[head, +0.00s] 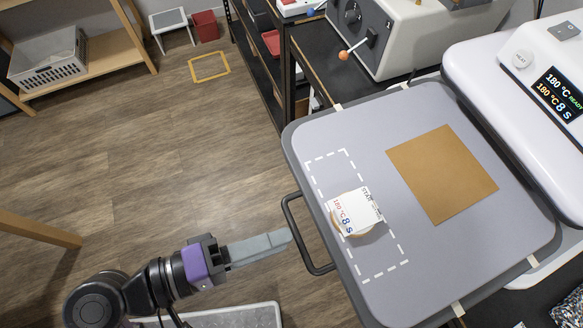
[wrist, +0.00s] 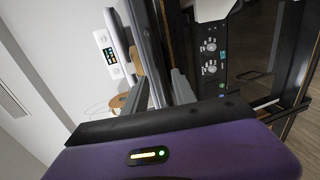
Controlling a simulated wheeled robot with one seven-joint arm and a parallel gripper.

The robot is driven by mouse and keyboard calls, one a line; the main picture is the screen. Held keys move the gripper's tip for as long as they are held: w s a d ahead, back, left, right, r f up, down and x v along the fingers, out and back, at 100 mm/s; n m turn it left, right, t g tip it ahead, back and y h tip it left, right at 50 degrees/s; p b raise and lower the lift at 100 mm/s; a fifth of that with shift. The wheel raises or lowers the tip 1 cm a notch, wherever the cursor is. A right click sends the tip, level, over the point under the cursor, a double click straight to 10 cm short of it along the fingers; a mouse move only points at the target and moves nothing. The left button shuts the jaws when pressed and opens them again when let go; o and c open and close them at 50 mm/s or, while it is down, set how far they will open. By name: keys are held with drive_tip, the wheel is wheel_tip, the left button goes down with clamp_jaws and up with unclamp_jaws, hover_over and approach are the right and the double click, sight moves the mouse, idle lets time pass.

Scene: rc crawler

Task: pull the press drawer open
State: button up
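The press drawer (head: 400,125) is a wide grey platen jutting out to the left of the white press (head: 510,85). A tan sheet (head: 442,175) and a round piece with a white "180 °C 8 s" card (head: 356,208) lie on it, the latter within a dashed white outline. The drawer's black bar handle (head: 303,248) sticks out from its left edge. My gripper (head: 288,238) is at the handle, its grey fingertips close to the bar; I cannot tell if they touch. In the wrist view my gripper's fingers (wrist: 160,92) stand apart, with no clear sight of the handle between them.
The press display (head: 558,95) reads 180 °C READY. A black shelf (head: 285,75) and a grey machine with an orange-knobbed lever (head: 344,55) stand behind. A grey tray (head: 235,316) lies below my arm. The wooden floor at left is open.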

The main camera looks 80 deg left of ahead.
drive_tip(key=shift+v, duration=1.65)
